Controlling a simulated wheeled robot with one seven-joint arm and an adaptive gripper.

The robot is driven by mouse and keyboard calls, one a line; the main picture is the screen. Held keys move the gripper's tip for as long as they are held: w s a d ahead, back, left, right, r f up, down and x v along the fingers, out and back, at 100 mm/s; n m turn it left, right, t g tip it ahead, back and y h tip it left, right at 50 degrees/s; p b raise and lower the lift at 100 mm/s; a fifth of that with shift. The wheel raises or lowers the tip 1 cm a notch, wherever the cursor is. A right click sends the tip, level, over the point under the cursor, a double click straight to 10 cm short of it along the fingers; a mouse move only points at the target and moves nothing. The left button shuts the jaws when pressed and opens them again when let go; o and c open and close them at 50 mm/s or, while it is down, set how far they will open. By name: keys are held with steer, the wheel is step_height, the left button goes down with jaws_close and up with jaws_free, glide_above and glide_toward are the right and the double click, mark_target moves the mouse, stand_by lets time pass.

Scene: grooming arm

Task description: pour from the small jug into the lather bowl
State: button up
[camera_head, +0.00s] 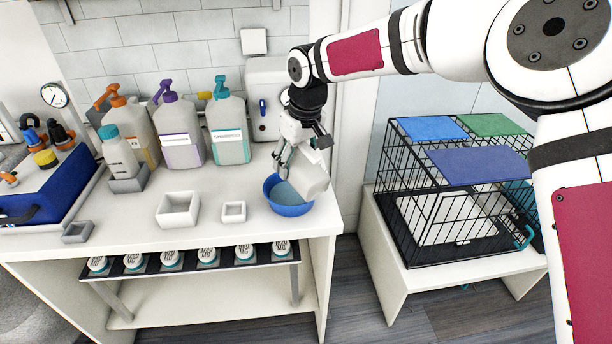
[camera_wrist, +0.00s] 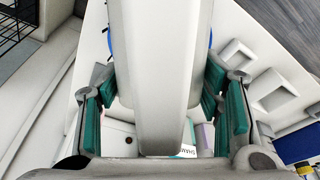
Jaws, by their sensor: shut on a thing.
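The small jug (camera_head: 310,178) is white and hangs tilted over the right part of the blue lather bowl (camera_head: 290,209) in the head view. My gripper (camera_head: 296,150) is shut on the jug, above and behind the bowl. In the wrist view the jug (camera_wrist: 160,70) fills the middle, between the teal finger pads. Slivers of the bowl's blue rim (camera_wrist: 210,38) show beside it. A grey-blue surface shows inside the bowl; I cannot tell whether it is liquid. The jug's mouth and any stream are not clear.
Pump bottles (camera_head: 229,128) stand along the back of the counter (camera_head: 120,225). A square white box (camera_head: 178,209) and a smaller one (camera_head: 233,211) sit left of the bowl. The bowl is near the counter's right front edge. A wire cage (camera_head: 450,200) stands to the right.

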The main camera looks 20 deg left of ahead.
steer(key=shift+w+a+b, duration=0.15)
steer(key=shift+a+b, duration=0.1)
steer(key=shift+b, duration=0.2)
steer(key=shift+h, duration=0.3)
steer(key=shift+r, duration=0.1)
steer(key=shift+d, duration=0.1)
stand_by(0.4)
steer(key=shift+s+d+r+y, duration=0.25)
steer(key=shift+d+y, duration=0.1)
steer(key=shift+y, duration=0.15)
steer(key=shift+s+d+t+y, duration=0.15)
steer(key=shift+t+y, duration=0.35)
steer(key=shift+y, duration=0.2)
